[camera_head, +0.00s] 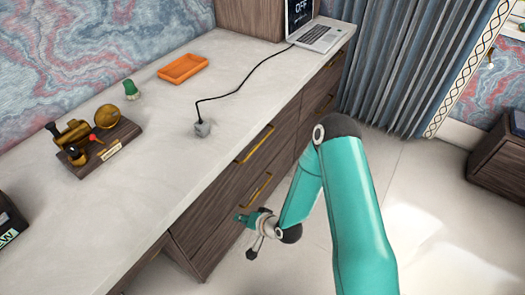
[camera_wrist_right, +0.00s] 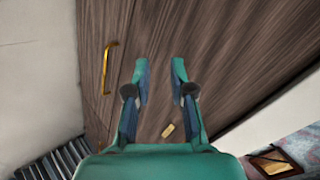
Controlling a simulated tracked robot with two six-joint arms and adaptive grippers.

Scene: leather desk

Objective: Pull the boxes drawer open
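The wooden desk has drawers in its front with gold bar handles, including an upper handle (camera_head: 255,145) and a lower handle (camera_head: 257,190). No label shows which one is the boxes drawer; the drawer fronts near my gripper look flush. My right gripper (camera_head: 247,235) is low in front of the drawers, below the lower handle. In the right wrist view its fingers (camera_wrist_right: 159,66) are apart and empty, facing wood grain. There a gold handle (camera_wrist_right: 107,68) lies left of the fingers, and a small gold piece (camera_wrist_right: 168,130) shows between them. My left gripper is out of view.
The floor right of the drawers is clear up to the curtain (camera_head: 410,60).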

